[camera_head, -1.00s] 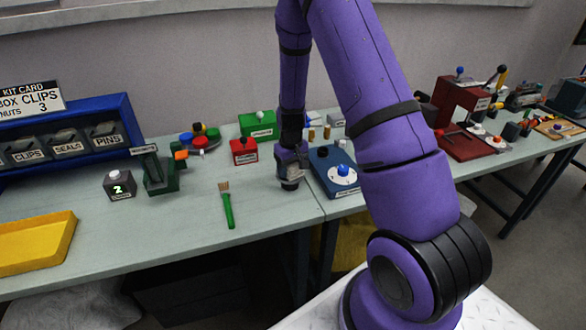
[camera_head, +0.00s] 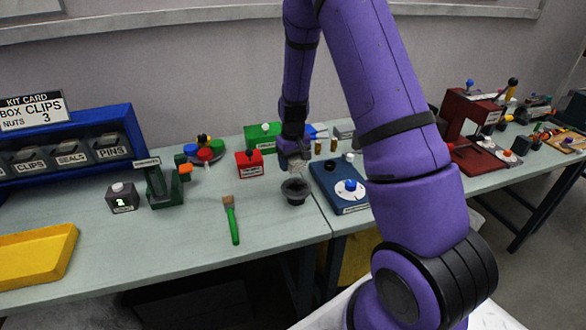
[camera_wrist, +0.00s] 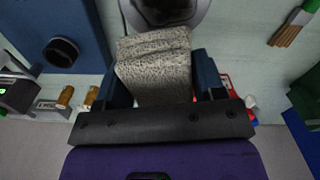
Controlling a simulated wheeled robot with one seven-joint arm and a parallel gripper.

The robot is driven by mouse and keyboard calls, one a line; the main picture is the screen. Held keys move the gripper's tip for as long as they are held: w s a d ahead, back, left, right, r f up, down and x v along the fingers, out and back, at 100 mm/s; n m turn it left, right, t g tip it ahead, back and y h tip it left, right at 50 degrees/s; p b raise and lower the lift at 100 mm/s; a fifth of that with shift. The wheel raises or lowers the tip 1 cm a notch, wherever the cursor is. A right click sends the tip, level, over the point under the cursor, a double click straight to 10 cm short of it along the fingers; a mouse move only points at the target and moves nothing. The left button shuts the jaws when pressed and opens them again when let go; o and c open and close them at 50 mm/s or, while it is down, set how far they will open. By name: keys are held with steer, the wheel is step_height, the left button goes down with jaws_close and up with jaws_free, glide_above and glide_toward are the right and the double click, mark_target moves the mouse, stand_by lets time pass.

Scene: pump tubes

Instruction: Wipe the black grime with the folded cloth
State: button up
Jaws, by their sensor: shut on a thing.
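My gripper (camera_wrist: 162,76) is shut on the folded cloth (camera_wrist: 155,50), a grey speckled block between its two blue fingers in the wrist view. In the head view my gripper (camera_head: 292,150) hangs just behind a dark grey round dish (camera_head: 296,197), and the cloth shows only as a small pale patch below it. The dish also shows at the top of the wrist view (camera_wrist: 199,12), partly cut off and overlapped by the cloth. Its inside looks black; I cannot tell grime from shadow there. Whether the cloth touches the dish is unclear.
A blue device (camera_head: 325,187) with a white dial stands right of the dish. A green-handled brush (camera_head: 232,222) lies to the left. A red box (camera_head: 249,168) and green box (camera_head: 262,138) stand behind. The bench front is mostly clear.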

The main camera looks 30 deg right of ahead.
mark_target(293, 157)
steer(key=shift+r, duration=1.55)
